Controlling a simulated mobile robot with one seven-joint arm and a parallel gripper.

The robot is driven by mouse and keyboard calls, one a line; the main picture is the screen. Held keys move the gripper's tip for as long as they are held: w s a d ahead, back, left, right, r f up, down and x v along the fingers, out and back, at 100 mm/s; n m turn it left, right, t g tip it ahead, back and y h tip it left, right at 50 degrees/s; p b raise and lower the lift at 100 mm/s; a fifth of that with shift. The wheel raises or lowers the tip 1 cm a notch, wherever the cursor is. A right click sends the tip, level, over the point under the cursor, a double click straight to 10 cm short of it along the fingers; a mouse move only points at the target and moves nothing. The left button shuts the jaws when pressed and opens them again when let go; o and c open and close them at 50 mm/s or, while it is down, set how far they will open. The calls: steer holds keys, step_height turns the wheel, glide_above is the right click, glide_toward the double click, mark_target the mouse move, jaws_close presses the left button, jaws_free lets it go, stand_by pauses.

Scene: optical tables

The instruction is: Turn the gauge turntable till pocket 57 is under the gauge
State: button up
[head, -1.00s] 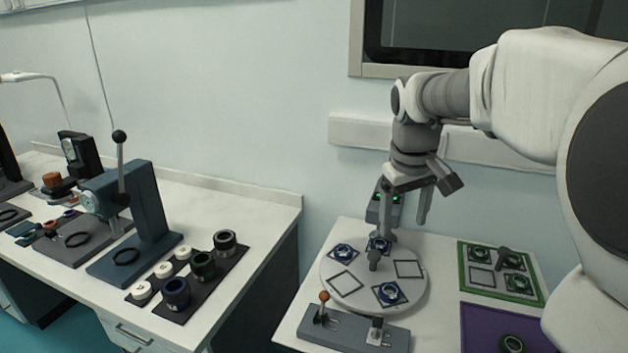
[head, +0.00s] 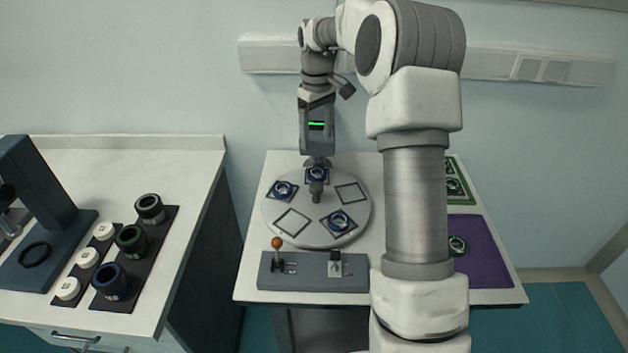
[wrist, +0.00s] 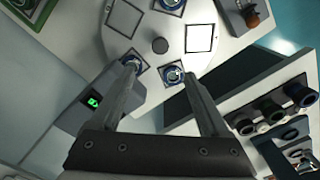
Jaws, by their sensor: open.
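The round pale turntable (head: 359,218) carries several square pockets. Blue-ringed parts sit at the left (head: 282,190), front right (head: 339,221) and back under the gauge (head: 317,125); two outlined pockets are empty. Pocket numbers are not legible. A dark knob (head: 316,190) stands at the turntable's middle. The gauge has a lit green display, also in the wrist view (wrist: 92,101). My gripper (wrist: 160,68) is open, with its fingers apart over the turntable's edge, near two blue-ringed parts. In the head view its fingers cannot be made out by the gauge.
A grey base with an orange-ball lever (head: 277,243) stands in front of the turntable. A purple mat (head: 488,262) with one ringed part and a green-framed tray (head: 456,190) lie at right, partly behind my arm. A left bench holds a press (head: 50,190) and several rings.

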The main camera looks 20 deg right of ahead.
mark_target(316, 185)
step_height(316, 185, down, 16)
steer(key=shift+r, duration=0.15)
stand_by(0.3)
jaws_close()
stand_by(1.3)
